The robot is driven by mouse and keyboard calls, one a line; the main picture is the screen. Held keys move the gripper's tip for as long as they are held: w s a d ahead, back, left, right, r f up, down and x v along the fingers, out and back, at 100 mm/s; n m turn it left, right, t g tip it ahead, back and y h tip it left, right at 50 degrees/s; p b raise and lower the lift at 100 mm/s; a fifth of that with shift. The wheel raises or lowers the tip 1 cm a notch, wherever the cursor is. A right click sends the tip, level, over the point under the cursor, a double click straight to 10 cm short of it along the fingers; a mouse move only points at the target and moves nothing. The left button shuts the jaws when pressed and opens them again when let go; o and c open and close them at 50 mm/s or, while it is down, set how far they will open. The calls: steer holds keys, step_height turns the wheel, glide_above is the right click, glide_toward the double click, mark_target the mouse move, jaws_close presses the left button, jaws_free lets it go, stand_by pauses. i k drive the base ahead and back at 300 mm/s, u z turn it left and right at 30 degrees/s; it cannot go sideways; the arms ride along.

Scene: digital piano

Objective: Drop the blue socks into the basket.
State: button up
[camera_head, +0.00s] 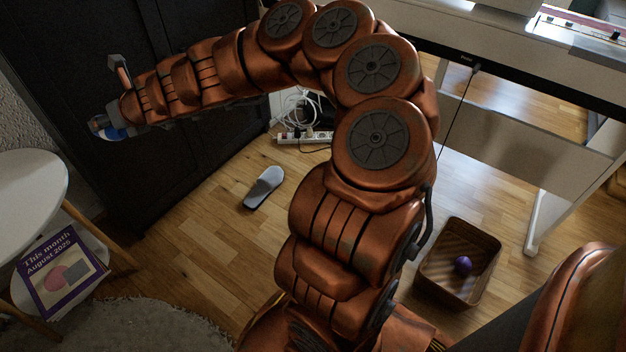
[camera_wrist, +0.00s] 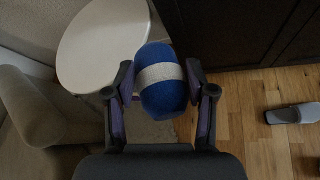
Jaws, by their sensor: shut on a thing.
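My gripper (camera_wrist: 158,88) is shut on the blue socks (camera_wrist: 158,98), a rolled blue bundle with a white band across it, seen in the wrist view. In the head view my gripper (camera_head: 103,126) is at the far left in front of the dark cabinet, and a small part of the blue socks (camera_head: 116,133) shows there. The brown basket (camera_head: 437,284) stands on the wooden floor at the lower right of the head view, far from my gripper. A purple ball (camera_head: 463,265) lies inside it.
A grey slipper (camera_head: 264,187) lies on the floor, also in the wrist view (camera_wrist: 296,113). A round white table (camera_head: 30,185) stands at left, with a magazine (camera_head: 60,268) below. A power strip (camera_head: 305,137) with cables lies near the cabinet (camera_head: 150,190). A white piano (camera_head: 490,60) is at upper right.

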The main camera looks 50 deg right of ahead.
mark_target(437, 280)
steer(key=k, duration=1.15)
steer(key=z, duration=1.5)
